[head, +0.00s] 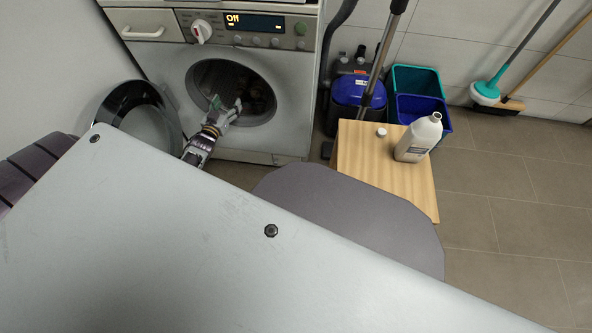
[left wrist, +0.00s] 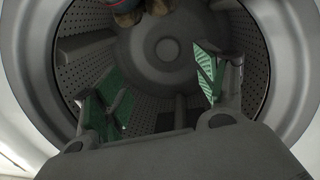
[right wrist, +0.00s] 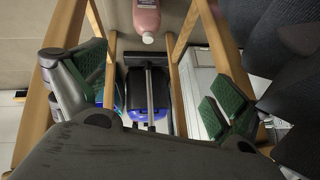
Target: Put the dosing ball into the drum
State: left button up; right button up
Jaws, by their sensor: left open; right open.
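The drum (left wrist: 160,45) is open in front of my left gripper (head: 226,110), which is at its round opening in the head view. In the left wrist view the fingers (left wrist: 153,88) are spread with nothing between them, reaching into the drum. My right gripper (right wrist: 150,88) is open and empty in the right wrist view.
The machine's round door (head: 135,108) stands open to the left. A white bottle (head: 418,138) stands on the wooden table (head: 385,180), right of the machine. Blue bins (head: 418,108) and a vacuum cleaner (head: 350,92) are behind it. Wooden legs (right wrist: 65,25) flank my right gripper.

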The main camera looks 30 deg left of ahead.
pick_arm(q)
jog(key=s+d+f+m+g+h, duration=0.1)
jog(key=s+d+f+g+h, duration=0.2)
jog(key=d, duration=0.8)
jog(key=s+d+f+g, duration=0.2)
jog(key=s+d+f, duration=0.25)
jog(key=d, duration=0.65)
jog(key=s+d+r+m+g+h, duration=0.1)
jog(key=s+d+g+h, duration=0.1)
jog(key=s+d, duration=0.5)
jog(key=s+d+r+m+g+h, duration=0.2)
jog(key=s+d, duration=0.5)
jog(key=d, duration=0.6)
jog(key=shift+d+r+g+h, duration=0.15)
jog(key=shift+r+g+h, duration=0.15)
jog(key=shift+g, duration=0.5)
jog(key=shift+s+f, duration=0.1)
